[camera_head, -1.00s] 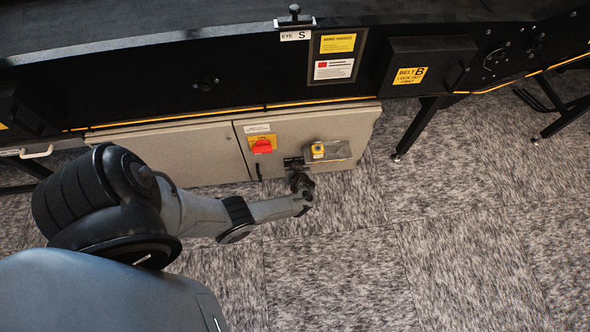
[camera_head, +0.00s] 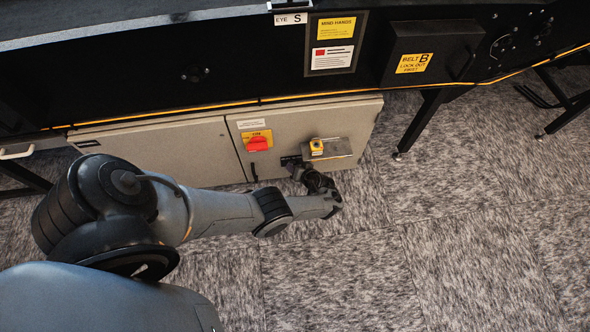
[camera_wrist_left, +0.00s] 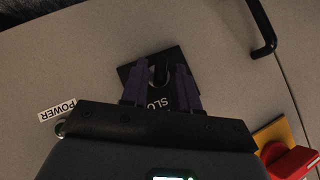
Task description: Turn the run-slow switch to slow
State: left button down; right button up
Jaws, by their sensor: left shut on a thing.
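The run-slow switch sits on a small black plate (camera_wrist_left: 128,72) on the grey cabinet door. Part of the word "SLOW" (camera_wrist_left: 158,102) shows on the plate, partly covered by my gripper. My left gripper (camera_wrist_left: 160,76) has its two dark fingers on either side of the switch knob (camera_wrist_left: 159,71) and is shut on it. The knob's exact angle is hard to tell. In the head view my left gripper (camera_head: 296,163) reaches the door just below and left of a yellow button box, and mostly hides the switch. My right gripper is in neither view.
A red rotary handle (camera_head: 257,144) on a yellow plate is left of the switch. The yellow button box (camera_head: 316,147) stands on a metal shelf (camera_head: 340,148) close to the right. A black door handle (camera_wrist_left: 262,27) and a "POWER" label (camera_wrist_left: 57,111) are nearby. Carpet in front is clear.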

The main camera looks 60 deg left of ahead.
pick_arm(q)
jog(key=c, duration=1.1)
grip_release()
jog(key=shift+c, duration=0.2)
jog(key=s+p+v, duration=0.1)
jog(key=p+v, duration=0.4)
jog(key=v, duration=0.5)
jog(key=shift+w+d+r, duration=0.25)
jog(key=shift+w, duration=0.25)
